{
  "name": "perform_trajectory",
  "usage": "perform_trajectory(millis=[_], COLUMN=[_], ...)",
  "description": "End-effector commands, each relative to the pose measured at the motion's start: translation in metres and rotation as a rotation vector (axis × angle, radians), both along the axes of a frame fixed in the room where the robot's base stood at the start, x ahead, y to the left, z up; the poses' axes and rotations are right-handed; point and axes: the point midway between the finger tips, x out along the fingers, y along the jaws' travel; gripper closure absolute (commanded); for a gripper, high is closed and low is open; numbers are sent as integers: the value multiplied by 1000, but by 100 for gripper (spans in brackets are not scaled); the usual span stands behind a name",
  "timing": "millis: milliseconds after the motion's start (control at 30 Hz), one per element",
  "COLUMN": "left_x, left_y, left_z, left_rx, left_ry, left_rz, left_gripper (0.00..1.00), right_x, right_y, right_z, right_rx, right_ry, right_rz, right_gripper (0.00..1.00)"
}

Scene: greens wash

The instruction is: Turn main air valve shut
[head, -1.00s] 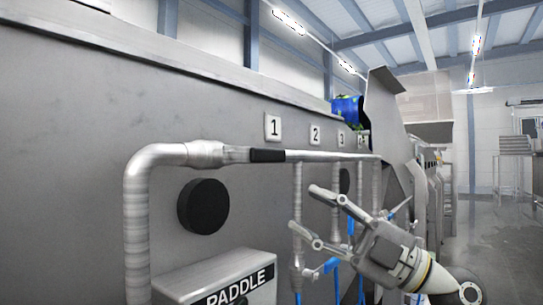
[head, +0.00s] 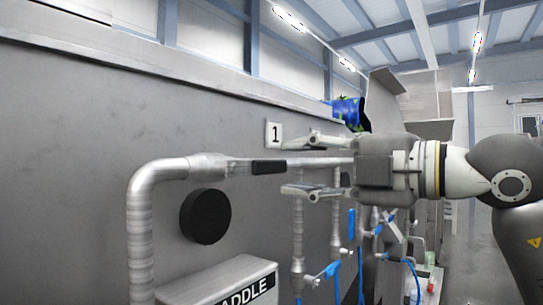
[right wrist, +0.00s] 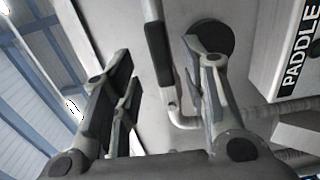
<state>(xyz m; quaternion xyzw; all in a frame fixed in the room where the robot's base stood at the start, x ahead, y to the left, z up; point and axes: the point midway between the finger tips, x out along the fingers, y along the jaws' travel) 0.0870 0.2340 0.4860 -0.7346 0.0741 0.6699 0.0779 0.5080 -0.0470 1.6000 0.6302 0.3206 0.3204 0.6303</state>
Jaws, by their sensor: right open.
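The main air valve shows as a black lever handle (head: 268,167) lying along the horizontal metal pipe (head: 222,163), beside the number 1 plate. My right gripper (head: 285,167) is open and level, coming in from the right. In the head view one finger is above the pipe and one below, just right of the handle. In the right wrist view the handle (right wrist: 158,48) lies between the open fingers (right wrist: 157,65), with no clear contact on either side. My left gripper is not in view.
A grey PADDLE box (head: 220,284) stands low in front. A black round disc (head: 206,216) is on the grey wall below the pipe. Drop pipes with blue-handled taps (head: 331,270) hang under my right gripper. A blue item (head: 347,110) sits on the wall's top edge.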

Motion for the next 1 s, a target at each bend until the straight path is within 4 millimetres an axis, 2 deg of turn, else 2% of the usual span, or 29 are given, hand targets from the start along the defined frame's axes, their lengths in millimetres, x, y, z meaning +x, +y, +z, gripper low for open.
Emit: perform_trajectory(millis=[33,100,300,467,733,1000], left_x=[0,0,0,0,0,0], left_y=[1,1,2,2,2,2], left_z=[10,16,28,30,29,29], left_rx=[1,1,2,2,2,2], left_ry=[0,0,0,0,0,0], left_rz=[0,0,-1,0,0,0], left_gripper=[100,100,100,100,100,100], right_x=[6,14,30,35,35,35], right_y=[10,20,41,48,49,48], right_z=[4,4,2,0,-1,0], right_rx=[-1,-1,0,0,1,0], right_ry=[3,3,2,1,1,0], right_rz=[4,4,3,2,2,2], right_gripper=[59,59,59,59,59,94])
